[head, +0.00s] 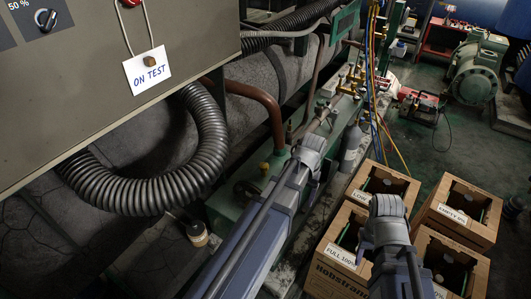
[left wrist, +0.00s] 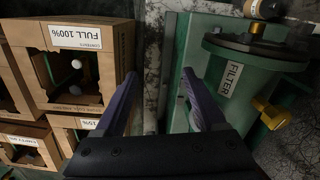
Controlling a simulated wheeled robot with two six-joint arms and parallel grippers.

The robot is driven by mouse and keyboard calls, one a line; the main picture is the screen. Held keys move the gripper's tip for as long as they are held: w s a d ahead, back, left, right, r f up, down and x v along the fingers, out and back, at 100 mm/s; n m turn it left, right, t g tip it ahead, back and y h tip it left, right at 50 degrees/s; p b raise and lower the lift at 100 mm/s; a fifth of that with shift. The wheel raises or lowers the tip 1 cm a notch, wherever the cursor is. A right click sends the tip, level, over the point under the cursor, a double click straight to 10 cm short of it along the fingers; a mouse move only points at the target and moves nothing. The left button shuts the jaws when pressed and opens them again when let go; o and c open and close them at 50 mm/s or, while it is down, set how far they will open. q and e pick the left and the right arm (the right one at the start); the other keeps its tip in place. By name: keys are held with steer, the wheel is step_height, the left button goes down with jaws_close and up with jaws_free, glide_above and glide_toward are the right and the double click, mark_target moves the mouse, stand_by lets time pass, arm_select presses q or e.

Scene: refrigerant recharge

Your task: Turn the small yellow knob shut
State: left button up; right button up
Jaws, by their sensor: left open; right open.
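A yellow knob (left wrist: 270,114) sticks out from the side of a green housing (left wrist: 215,75) labelled FILTER, at the right of the left wrist view. A small yellow spot (head: 264,166) shows on green equipment in the head view; I cannot tell if it is the same knob. My left gripper (left wrist: 160,88) is open and empty, its fingers pointing toward the gap between a carton and the green housing. The knob is right of the fingers, apart from them. My right gripper (head: 388,207) is open above the cartons; its fingertips are hard to make out.
Several open cartons (head: 342,255) with labels such as FULL 100% stand at the lower right. A grey cabinet with an ON TEST tag (head: 148,73) and a thick corrugated hose (head: 205,130) fill the left. Brass fittings and coloured hoses (head: 372,60) stand farther back.

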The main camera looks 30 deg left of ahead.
arm_select(q)
steer(key=w+a+r+n+p, duration=0.2)
steer(key=w+a+r+p, duration=0.25)
steer(key=a+r, duration=0.3)
step_height(320, 180, up, 4)
steer(key=n+p, duration=0.2)
steer(key=p, duration=0.3)
glide_above(264, 165)
steer(key=shift+w+a+f+h, duration=0.1)
steer(key=shift+f+h, duration=0.1)
steer(key=shift+h, duration=0.1)
arm_select(e)
step_height(264, 165, up, 11)
arm_select(q)
step_height(264, 165, down, 8)
steer(key=b, duration=0.8)
arm_select(e)
step_height(264, 165, down, 8)
arm_select(q)
steer(key=shift+c, duration=0.3)
arm_select(e)
steer(key=shift+r, duration=0.1)
arm_select(q)
jaws_close()
